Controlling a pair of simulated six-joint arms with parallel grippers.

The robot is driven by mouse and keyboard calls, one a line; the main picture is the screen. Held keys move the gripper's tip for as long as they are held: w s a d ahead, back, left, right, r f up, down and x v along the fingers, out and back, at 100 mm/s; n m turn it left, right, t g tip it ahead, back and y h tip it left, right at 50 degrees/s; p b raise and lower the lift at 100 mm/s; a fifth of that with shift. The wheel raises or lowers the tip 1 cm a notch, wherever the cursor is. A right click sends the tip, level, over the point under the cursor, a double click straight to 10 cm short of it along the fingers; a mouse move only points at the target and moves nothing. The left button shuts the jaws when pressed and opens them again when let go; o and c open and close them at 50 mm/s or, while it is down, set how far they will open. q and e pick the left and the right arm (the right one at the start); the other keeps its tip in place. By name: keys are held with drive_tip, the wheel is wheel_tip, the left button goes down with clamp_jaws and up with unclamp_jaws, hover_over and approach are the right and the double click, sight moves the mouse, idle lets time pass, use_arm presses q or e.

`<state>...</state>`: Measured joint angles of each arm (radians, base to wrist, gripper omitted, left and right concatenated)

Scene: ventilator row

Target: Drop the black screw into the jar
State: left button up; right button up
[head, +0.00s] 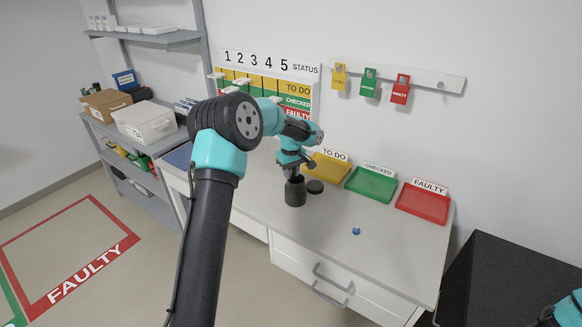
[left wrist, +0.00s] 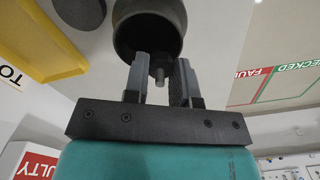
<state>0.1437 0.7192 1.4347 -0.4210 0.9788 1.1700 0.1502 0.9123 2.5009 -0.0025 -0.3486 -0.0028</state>
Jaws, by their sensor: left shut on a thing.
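The dark grey jar (head: 295,194) stands open on the white counter. My left gripper (head: 292,174) points down right above it. In the left wrist view the open mouth of the jar (left wrist: 150,38) lies just beyond the fingertips. My left gripper (left wrist: 160,68) is shut on the screw (left wrist: 160,75), a small dark piece with a grey shank showing between the fingers. The screw is hidden in the head view. My right gripper is out of view; only a bit of my right arm shows at the bottom right corner.
A round dark lid (head: 315,187) lies beside the jar. A small blue piece (head: 356,231) lies on the open counter. Yellow (head: 329,169), green (head: 370,186) and red (head: 423,205) trays line the wall side. The front of the counter is mostly clear.

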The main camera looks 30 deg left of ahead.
use_arm(q)
drive_tip(key=shift+f, duration=0.2)
drive_tip(key=o, duration=1)
drive_tip(key=shift+c, duration=0.2)
wheel_tip(320, 180, up, 18)
drive_tip(key=shift+f, duration=0.25)
idle(0.5)
